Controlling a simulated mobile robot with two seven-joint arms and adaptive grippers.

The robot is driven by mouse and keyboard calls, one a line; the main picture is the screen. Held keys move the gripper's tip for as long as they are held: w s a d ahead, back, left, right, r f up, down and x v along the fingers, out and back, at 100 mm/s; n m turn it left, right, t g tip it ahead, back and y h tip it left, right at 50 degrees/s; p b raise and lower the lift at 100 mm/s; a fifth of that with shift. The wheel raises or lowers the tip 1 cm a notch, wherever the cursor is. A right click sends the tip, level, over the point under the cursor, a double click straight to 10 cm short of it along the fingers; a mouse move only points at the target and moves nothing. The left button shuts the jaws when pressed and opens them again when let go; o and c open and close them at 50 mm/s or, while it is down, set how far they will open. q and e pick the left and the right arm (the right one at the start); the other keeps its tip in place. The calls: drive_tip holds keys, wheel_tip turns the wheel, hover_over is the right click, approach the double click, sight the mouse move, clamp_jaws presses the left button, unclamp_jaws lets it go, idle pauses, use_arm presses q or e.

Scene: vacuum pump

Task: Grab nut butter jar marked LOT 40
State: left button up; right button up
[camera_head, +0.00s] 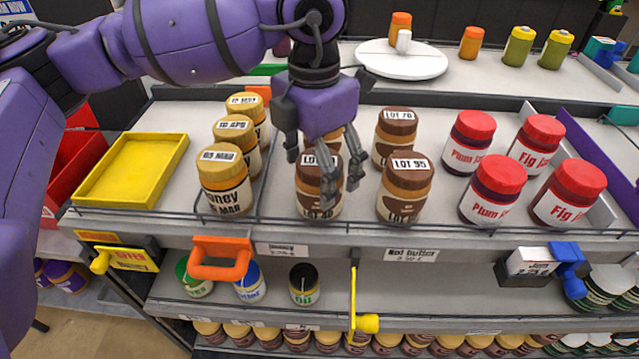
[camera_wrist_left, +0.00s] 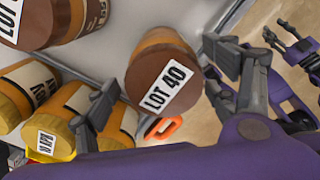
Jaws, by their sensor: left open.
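The nut butter jar marked LOT 40 (camera_head: 316,188) stands upright at the shelf's front edge, with a brown lid and brown label. Its lid text is partly covered by a finger in the head view. My left gripper (camera_head: 325,165) is open and reaches down over this jar. In the wrist view its fingers (camera_wrist_left: 163,72) are apart, on either side of the lid.
A LOT 95 jar (camera_head: 406,188) stands just right, with a LOT 70 jar (camera_head: 394,135) behind. Another jar is mostly hidden behind my left gripper. Honey jars (camera_head: 224,182) stand left. Red-lidded jam jars (camera_head: 492,190) stand right. A wire rail runs along the front edge.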

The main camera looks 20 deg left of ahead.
use_arm(q)
drive_tip(key=f, duration=0.3)
drive_tip(key=shift+w+d+f, duration=0.1)
drive_tip(key=shift+d+f, duration=0.1)
drive_tip(key=shift+f, duration=0.05)
drive_tip(key=c, duration=1.6)
